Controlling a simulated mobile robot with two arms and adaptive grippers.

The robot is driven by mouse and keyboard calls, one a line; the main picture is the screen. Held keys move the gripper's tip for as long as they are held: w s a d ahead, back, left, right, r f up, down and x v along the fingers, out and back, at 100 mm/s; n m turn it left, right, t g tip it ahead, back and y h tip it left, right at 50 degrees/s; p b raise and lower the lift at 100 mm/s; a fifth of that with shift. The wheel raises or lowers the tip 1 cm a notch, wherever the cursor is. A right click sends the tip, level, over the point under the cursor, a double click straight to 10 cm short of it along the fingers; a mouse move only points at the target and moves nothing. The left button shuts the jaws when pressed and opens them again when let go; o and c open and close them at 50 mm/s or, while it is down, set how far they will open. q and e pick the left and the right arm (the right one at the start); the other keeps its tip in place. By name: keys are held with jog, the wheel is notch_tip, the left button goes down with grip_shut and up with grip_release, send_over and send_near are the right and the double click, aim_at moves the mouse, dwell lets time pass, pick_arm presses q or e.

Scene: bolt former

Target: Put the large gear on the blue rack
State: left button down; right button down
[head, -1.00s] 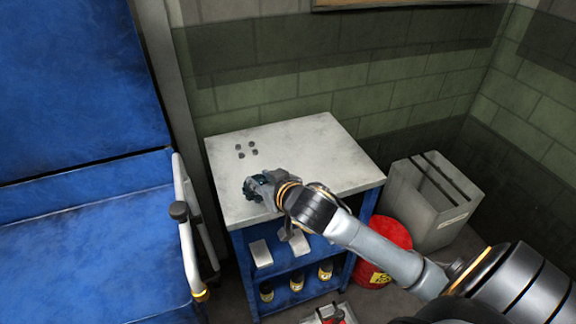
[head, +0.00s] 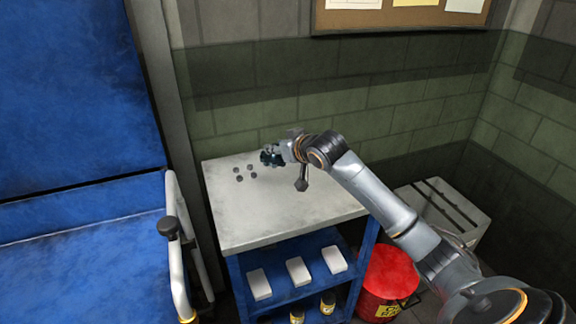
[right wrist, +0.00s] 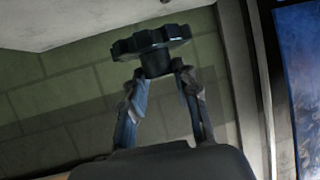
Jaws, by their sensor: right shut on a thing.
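The blue rack (head: 243,281) stands by the wall, with a pale grey top (head: 277,210). My right gripper (right wrist: 161,72) is shut on the large gear (right wrist: 150,42), a dark toothed wheel, with its fingers around the hub. In the head view the gear (head: 267,157) is small and partly hidden by the gripper, near the back edge of the rack top. It appears raised above the top; the exact height is hard to tell. In the right wrist view the wall is behind it and the pale top is at upper left. My left gripper is not in view.
Several small dark pieces (head: 244,173) lie at the top's back left. White boxes (head: 298,271) and yellow-marked bottles (head: 327,304) sit on the shelves below. The top's middle and front are clear.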

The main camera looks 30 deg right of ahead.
jog(key=w+d+f, duration=0.1)
jog(key=d+f, duration=0.2)
jog(key=w+d+f, duration=0.1)
jog(key=f, duration=0.1)
jog(key=shift+w+d+f, duration=0.25)
jog(key=shift+w+d, duration=0.05)
jog(key=shift+d+f, duration=0.15)
jog(key=shift+f, duration=1.55)
jog(key=c, duration=1)
grip_release()
jog(key=shift+f, duration=0.15)
jog(key=shift+c, duration=0.2)
jog(key=shift+o, duration=0.2)
jog(key=shift+s, duration=0.1)
jog(key=v, duration=1.2)
